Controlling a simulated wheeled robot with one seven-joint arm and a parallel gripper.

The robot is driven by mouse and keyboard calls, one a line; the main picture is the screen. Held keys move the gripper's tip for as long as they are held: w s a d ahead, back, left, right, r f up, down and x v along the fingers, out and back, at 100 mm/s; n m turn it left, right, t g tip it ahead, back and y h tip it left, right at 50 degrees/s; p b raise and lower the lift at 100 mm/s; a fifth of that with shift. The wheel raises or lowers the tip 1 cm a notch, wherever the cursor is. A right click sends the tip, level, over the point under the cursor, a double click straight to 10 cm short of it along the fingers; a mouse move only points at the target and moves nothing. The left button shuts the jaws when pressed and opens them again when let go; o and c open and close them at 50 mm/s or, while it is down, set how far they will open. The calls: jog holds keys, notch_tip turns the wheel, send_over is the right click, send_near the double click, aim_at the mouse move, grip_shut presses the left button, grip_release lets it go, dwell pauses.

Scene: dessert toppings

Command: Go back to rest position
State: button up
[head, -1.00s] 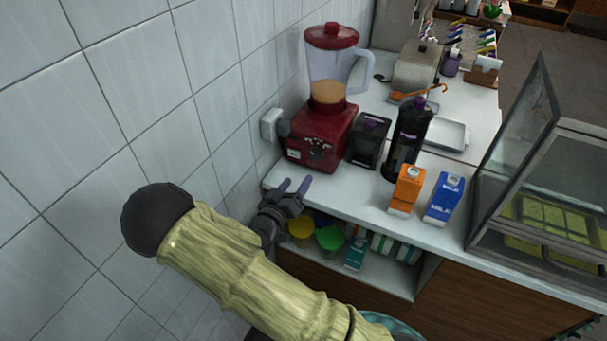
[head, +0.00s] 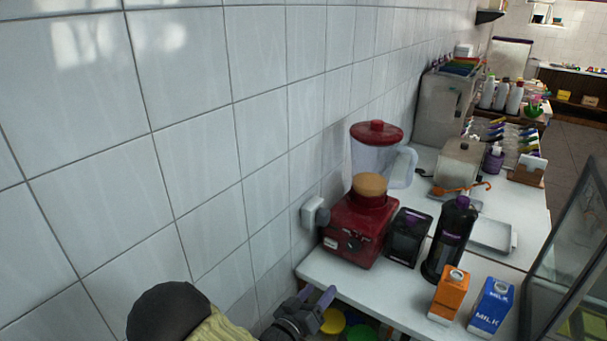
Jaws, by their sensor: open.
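My gripper (head: 318,297) is at the bottom of the head view, just off the left front edge of the white counter (head: 385,292). Its two purple fingers are apart, with nothing seen between them. My arm's dark elbow and pale green sleeve show at the bottom left, and the rest of the arm is cut off by the frame. A red blender (head: 352,230) with a clear jug stands on the counter beyond the gripper, against the tiled wall.
A dark container (head: 408,238), a black bottle (head: 450,240), an orange carton (head: 449,294) and a blue milk carton (head: 490,306) stand on the counter. A glass case (head: 575,260) is at the right. Yellow and green tubs (head: 333,321) sit below the counter top.

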jog(key=s+d+r+g+y+p, duration=0.2)
jog(key=s+d+r+g+y, duration=0.3)
jog(key=s+r+g, duration=0.1)
jog(key=s+d+r+g+y+p, duration=0.2)
jog(key=s+d+r+g+y, duration=0.3)
jog(key=s, duration=0.4)
jog(key=shift+s+d+r+n+g, duration=0.25)
jog(key=shift+r+n+g, duration=0.1)
jog(key=shift+n+g, duration=0.05)
dwell(0.8)
